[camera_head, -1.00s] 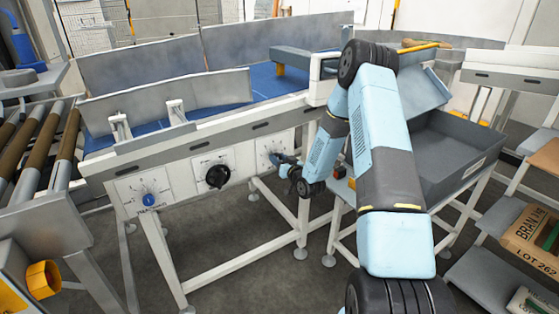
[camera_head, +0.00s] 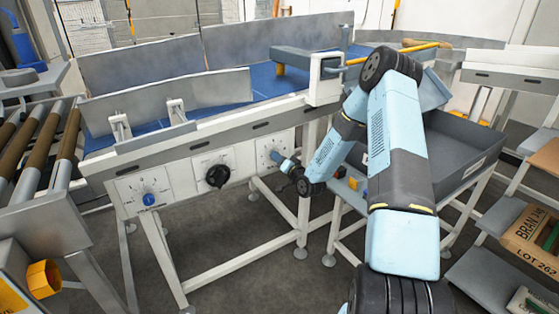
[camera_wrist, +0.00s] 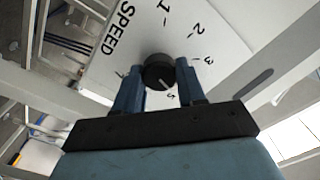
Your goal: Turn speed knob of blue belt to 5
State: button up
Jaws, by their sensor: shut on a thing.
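The blue belt (camera_head: 262,82) runs along the top of the white conveyor frame. On its side is a white dial panel (camera_head: 267,146), seen in the wrist view as a plate (camera_wrist: 125,48) marked SPEED with numbers. The dark round speed knob (camera_wrist: 158,70) sits between my gripper's two blue fingers (camera_wrist: 160,80), which are shut on it. Its white pointer line is aimed at or very near the 5. The 1, 2 and 3 show; a finger seems to cover the 4. In the head view my gripper (camera_head: 277,157) reaches that panel and hides the knob.
Left along the same frame are a black knob (camera_head: 218,176) and a blue knob (camera_head: 149,199) on their own panels. A grey bin (camera_head: 455,155) stands behind my arm at right. Frame legs stand below; the floor between them is clear.

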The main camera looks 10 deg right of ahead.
jog(key=m, duration=0.5)
jog(key=shift+d+f, duration=0.1)
jog(key=shift+d, duration=0.15)
jog(key=shift+d+m, duration=0.1)
jog(key=shift+m, duration=0.2)
jog(key=o, duration=0.8)
jog(key=shift+o, duration=1.3)
jog(key=shift+a, duration=0.2)
jog(key=v, duration=1.3)
jog(key=shift+s, duration=0.3)
jog(key=shift+d, duration=0.2)
